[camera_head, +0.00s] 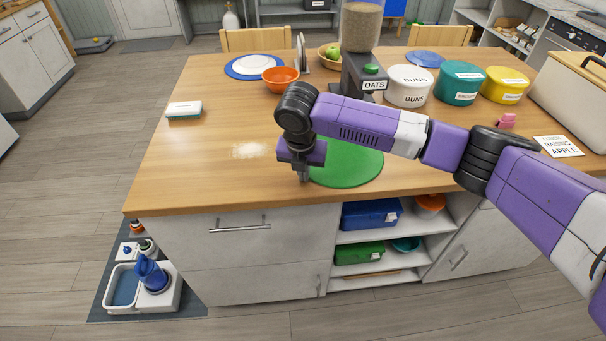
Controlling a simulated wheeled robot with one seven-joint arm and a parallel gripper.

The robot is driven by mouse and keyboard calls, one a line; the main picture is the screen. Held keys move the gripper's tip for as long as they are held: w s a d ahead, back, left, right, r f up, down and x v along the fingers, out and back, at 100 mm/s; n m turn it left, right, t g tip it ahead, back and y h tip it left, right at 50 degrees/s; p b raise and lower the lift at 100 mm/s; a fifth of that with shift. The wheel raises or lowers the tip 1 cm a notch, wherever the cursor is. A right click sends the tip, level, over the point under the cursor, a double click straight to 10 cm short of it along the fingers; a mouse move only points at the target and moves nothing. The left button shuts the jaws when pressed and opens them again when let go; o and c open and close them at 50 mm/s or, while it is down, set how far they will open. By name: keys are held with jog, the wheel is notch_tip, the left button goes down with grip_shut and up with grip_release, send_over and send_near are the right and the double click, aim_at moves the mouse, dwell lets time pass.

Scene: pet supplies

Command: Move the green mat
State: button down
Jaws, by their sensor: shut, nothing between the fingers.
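The green mat (350,167) is a flat round disc lying on the wooden table near its front edge, below the oats dispenser. My arm crosses above it from the right and hides part of its far side. My gripper (304,177) points down at the mat's left edge and is shut. Nothing shows between its fingers. I cannot tell whether the fingertips touch the mat or the table.
The oats dispenser (365,75) stands behind the mat. A pale powder patch (249,150) lies left of my gripper. The table's left front (180,175) is clear.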

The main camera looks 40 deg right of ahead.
jog(key=shift+w+d, duration=1.4)
jog(key=shift+d, duration=0.3)
